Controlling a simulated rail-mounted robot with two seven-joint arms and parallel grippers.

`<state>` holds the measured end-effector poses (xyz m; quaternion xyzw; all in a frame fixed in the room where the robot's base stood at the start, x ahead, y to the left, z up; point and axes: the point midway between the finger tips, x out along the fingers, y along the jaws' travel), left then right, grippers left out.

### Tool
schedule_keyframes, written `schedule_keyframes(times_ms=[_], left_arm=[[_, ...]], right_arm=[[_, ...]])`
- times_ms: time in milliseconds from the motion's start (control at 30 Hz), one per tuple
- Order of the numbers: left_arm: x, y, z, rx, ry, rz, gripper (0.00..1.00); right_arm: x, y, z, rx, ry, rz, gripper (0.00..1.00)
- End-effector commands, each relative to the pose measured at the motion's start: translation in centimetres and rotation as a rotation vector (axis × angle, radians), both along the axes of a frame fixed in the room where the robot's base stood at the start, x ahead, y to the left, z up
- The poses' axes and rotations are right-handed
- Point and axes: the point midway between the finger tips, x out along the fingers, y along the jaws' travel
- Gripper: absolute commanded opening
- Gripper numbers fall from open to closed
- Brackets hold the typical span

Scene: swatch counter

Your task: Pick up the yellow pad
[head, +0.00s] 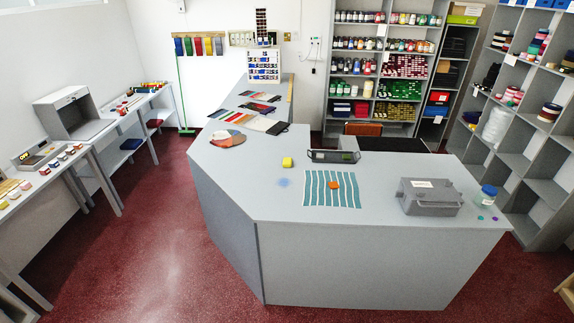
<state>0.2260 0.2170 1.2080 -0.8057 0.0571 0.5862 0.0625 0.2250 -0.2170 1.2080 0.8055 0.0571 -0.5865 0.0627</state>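A small yellow pad (287,162) sits on the grey counter (240,185), near its middle. Neither of my grippers shows in the head view, so nothing of mine is at the pad.
A striped teal cloth (318,198) with an orange block (335,185) on it lies right of the pad. A dark tray (333,156) is close behind. A grey case (430,196) and blue-lidded jar (487,194) stand at the right. The counter's left front is clear.

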Motion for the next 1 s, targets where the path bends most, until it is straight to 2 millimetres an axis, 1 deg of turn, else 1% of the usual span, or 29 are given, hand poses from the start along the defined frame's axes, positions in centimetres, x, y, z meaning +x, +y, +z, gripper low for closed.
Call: schedule_keyframes(times_ms=[100,633,1000], left_arm=[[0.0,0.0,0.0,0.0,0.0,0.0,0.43],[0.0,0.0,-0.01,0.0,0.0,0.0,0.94],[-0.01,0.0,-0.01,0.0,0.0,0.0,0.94]], right_arm=[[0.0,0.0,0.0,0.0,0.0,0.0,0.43],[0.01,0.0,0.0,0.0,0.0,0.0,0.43],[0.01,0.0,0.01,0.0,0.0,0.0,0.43]])
